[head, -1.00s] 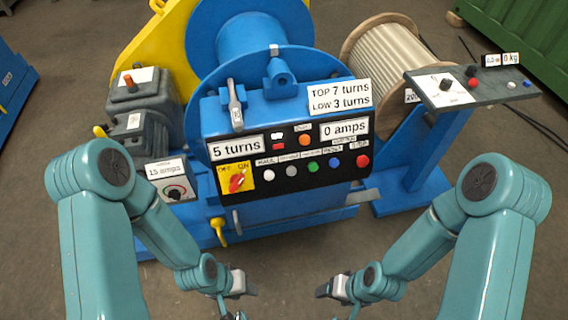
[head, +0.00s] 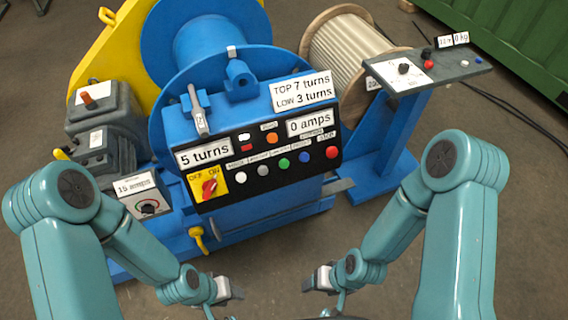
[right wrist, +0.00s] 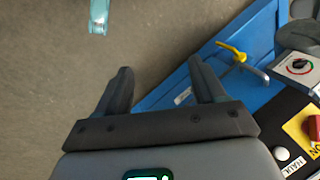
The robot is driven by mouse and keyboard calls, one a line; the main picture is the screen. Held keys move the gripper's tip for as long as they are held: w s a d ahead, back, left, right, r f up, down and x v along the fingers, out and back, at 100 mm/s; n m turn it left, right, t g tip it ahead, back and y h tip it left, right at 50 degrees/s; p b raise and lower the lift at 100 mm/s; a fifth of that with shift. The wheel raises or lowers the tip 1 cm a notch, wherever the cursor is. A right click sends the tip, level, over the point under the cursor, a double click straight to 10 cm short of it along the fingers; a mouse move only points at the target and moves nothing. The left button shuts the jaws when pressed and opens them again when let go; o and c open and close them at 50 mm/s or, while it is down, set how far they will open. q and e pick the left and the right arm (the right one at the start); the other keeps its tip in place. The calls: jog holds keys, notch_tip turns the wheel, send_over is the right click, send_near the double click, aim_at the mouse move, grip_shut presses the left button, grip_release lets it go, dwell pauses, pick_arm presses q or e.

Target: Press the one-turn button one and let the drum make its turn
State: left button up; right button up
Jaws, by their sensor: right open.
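The black control panel (head: 247,177) faces me on the blue winch. Its lower row has white (head: 235,172), grey (head: 262,170), green (head: 284,164), blue (head: 304,157) and red (head: 331,152) buttons; most labels are too small to read. A red switch (head: 209,187) sits on a yellow OFF/ON plate. The blue drum (head: 205,40) stands behind. My right gripper (head: 308,282) is open and empty, below and in front of the panel; its spread fingers show in the right wrist view (right wrist: 160,82). My left gripper (head: 236,290) is low, apart from the panel; its jaws are unclear.
A 15 amps dial box (head: 140,194) stands left of the panel, with a yellow-handled valve (head: 197,238) below. A grey side console (head: 440,72) on a blue post stands right, before a rope reel (head: 345,45). The floor (head: 390,290) between my arms and the winch is clear.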

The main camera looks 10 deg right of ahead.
grip_shut()
dwell(0.3)
dwell(1.6)
